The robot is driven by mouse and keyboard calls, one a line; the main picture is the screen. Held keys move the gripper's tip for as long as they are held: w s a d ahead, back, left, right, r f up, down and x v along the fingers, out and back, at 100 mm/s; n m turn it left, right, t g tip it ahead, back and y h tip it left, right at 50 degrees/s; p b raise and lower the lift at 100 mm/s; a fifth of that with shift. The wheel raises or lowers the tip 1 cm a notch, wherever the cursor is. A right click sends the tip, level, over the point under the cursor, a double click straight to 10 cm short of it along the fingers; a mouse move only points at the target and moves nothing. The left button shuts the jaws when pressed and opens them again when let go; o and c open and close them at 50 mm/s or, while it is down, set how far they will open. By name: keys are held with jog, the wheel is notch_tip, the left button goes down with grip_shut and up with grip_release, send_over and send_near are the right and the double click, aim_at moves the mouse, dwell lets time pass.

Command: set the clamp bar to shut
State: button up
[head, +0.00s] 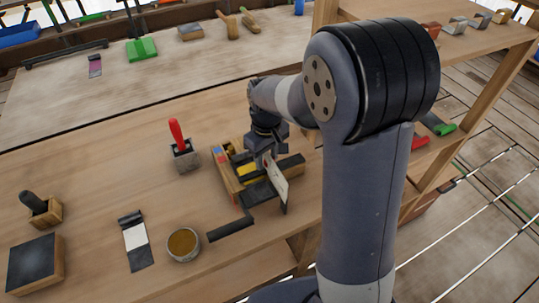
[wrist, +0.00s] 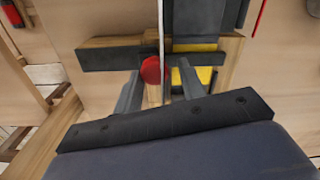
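A wooden fixture with dark bars and a yellow block (head: 247,170) sits on the bench in the head view, partly hidden by my arm. A dark bar (wrist: 105,58) crosses it in the wrist view; I take this for the clamp bar but cannot be sure. A thin pale plate (head: 281,186) stands upright at the fixture's right side and shows edge-on in the wrist view (wrist: 161,30). My gripper (wrist: 158,82) is over the fixture, its two dark fingers apart. A red rounded piece (wrist: 151,70) shows between them, with no clear contact.
A red-handled tool (head: 182,150) stands left of the fixture. A dark L-shaped handle (head: 231,229) lies in front. A round tin (head: 184,244), a black-and-white strip (head: 136,238) and a dark block (head: 36,264) are farther left. Bare bench lies between them.

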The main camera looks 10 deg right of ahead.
aim_at(267, 160)
jog(key=shift+o, duration=1.2)
jog(key=shift+r, duration=0.1)
notch_tip(267, 160, up, 11)
jog(key=shift+f, duration=0.2)
